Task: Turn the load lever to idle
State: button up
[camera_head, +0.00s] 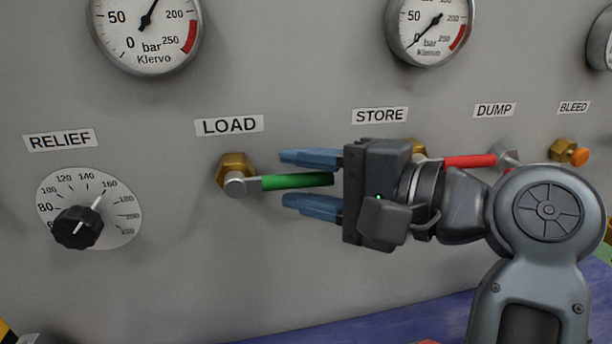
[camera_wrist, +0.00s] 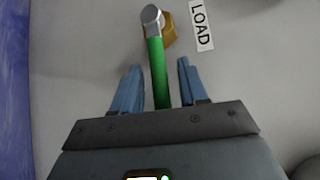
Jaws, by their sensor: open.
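The load lever (camera_head: 297,181) has a green handle and a grey hub on a brass fitting (camera_head: 236,169), under the LOAD label (camera_head: 229,125). Its handle points right, about level. My gripper (camera_head: 311,180) is open, with one blue finger above the handle and one below it. In the wrist view the green handle (camera_wrist: 158,70) runs between the open fingers (camera_wrist: 157,88), with a visible gap on each side. The free end of the handle reaches in close to the gripper's palm. No idle mark is in view.
The relief knob (camera_head: 78,227) with its dial is at left. Gauges (camera_head: 147,30) and (camera_head: 430,28) hang above. Right of my gripper are a red-handled lever (camera_head: 470,161) near the DUMP label and the orange-tipped bleed fitting (camera_head: 579,157). My arm partly hides the store fitting. The panel below LOAD is clear.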

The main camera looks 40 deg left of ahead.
grip_shut()
dwell(0.5)
jog(key=shift+f, duration=0.1)
jog(key=shift+s+a+f+m+t+y+b, duration=0.45)
jog(key=shift+f+m+t+y+b, duration=0.3)
jog(key=shift+f+m+y+b, duration=0.85)
jog(key=shift+s+a+f+m+t+y+b, duration=0.3)
jog(key=shift+s+f+m+t+y+b, duration=0.3)
jog(key=shift+m+y+b, duration=1.15)
jog(key=shift+s+a+f+m+t+y+b, duration=0.4)
jog(key=shift+f+m+t+y+b, duration=0.45)
jog(key=shift+m, duration=1.6)
jog(key=shift+f, duration=0.2)
grip_release()
